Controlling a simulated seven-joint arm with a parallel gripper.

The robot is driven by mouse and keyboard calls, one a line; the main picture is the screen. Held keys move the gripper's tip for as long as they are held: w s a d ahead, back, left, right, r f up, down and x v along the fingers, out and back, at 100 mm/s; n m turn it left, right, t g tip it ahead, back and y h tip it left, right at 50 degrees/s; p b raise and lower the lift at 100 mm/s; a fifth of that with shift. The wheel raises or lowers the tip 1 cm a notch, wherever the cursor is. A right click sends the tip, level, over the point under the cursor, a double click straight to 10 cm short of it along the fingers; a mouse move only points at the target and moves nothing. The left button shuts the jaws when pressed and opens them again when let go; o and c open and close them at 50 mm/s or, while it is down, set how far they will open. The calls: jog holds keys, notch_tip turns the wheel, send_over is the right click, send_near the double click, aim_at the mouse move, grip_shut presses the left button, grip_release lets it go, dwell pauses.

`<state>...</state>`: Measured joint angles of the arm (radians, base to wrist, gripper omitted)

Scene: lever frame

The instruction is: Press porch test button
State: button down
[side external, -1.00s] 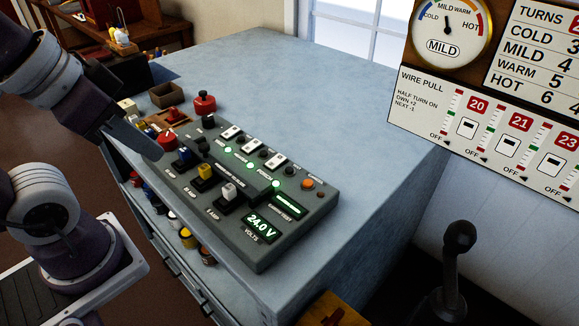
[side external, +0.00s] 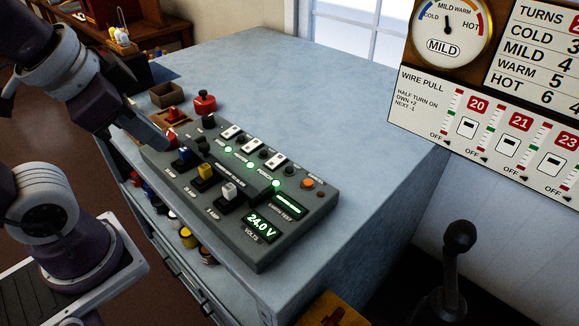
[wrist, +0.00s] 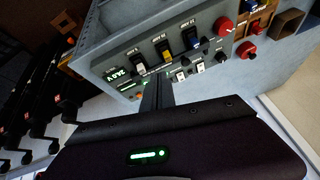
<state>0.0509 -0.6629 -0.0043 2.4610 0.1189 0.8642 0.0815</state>
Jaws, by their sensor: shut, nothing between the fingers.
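The grey control panel (side external: 240,235) lies on the blue-grey bench, with lit green lamps and a row of white rocker switches, the nearest (side external: 277,161) close to small lettering that seems to read "PORCH". An orange round button (side external: 307,183) sits near its right end. Which control is the porch test button I cannot tell.
Blue, yellow and white (side external: 229,191) levers stand up along the panel's near side. A red button (side external: 205,103) and a small brown box (side external: 167,95) sit beyond the panel's far end. Bare bench top (side external: 320,110) lies to the right. A black lever (side external: 459,240) stands at lower right.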

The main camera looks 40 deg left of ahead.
jog(key=w+a+m+y, duration=0.1)
jog(key=w+m+y, duration=0.1)
jog(key=w+m, duration=0.6)
jog(key=m+t+h, duration=0.1)
jog(key=m+t, duration=0.2)
jog(key=m, duration=1.2)
send_over(289, 169)
notch_tip(289, 169, down, 3)
jog(key=shift+s+d+r, duration=0.1)
jog(key=shift+s+d, duration=0.05)
jog(key=shift+s, duration=0.25)
jog(key=shift+f, duration=4.4)
jog(key=shift+f+n, duration=0.1)
jog(key=shift+n, duration=0.2)
jog(key=shift+f, duration=0.3)
